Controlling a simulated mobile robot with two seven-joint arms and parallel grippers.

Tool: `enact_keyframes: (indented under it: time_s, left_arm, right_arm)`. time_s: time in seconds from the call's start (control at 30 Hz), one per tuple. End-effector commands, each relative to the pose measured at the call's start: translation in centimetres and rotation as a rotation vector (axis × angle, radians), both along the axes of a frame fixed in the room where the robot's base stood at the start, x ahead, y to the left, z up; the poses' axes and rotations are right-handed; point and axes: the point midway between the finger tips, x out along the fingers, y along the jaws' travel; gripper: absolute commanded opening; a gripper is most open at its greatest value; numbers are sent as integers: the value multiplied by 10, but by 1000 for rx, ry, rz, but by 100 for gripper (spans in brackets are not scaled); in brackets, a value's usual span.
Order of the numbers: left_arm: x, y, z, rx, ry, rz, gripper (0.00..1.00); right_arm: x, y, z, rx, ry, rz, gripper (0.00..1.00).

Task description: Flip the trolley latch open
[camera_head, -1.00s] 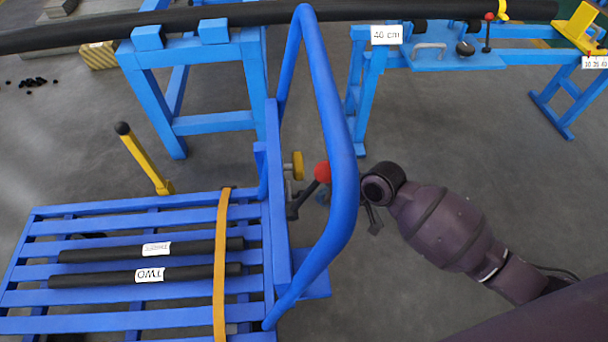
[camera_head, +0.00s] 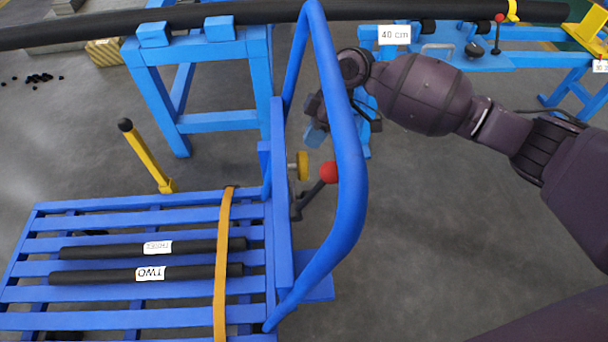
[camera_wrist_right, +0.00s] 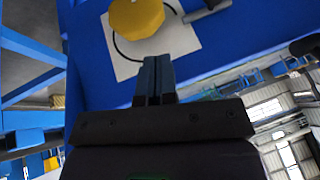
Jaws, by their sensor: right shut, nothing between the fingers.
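The blue trolley (camera_head: 278,215) has a tall tube handle (camera_head: 352,190) at its right end. On its end panel sit a yellow round knob (camera_head: 302,165) and a dark latch lever with a red ball (camera_head: 329,172), the ball up and to the right of the lever's foot. My right gripper (camera_head: 313,134) is above the knob, partly hidden by the tube handle. In the right wrist view its fingers (camera_wrist_right: 155,78) are shut and empty, pointing at the panel just below the yellow knob (camera_wrist_right: 137,16) on a white plate. My left gripper is not in view.
Two labelled dark rods (camera_head: 150,273) lie on the trolley slats by an orange strap (camera_head: 222,265). A yellow post (camera_head: 147,155) stands at its far edge. A blue stand (camera_head: 210,95) carries a long black pipe (camera_head: 250,12). Floor right of the trolley is clear.

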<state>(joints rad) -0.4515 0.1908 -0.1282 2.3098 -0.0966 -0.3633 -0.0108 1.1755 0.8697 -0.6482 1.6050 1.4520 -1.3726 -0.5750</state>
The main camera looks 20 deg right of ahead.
Motion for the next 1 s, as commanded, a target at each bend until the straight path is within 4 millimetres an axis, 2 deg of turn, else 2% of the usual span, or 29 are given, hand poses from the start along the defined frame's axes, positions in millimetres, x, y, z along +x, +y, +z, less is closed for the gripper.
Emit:
enact_keyframes:
  time_s: [0.2,0.43,0.83,1.0]
  left_arm:
    - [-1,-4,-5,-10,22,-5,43]
    - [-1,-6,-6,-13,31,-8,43]
    - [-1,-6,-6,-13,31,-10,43]
    - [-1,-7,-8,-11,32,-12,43]
  right_arm:
    - [6,-13,28,-38,71,122,0]
    - [7,-21,44,-49,109,176,0]
    - [7,-21,46,-49,115,181,0]
    - [4,-18,36,-50,118,183,0]
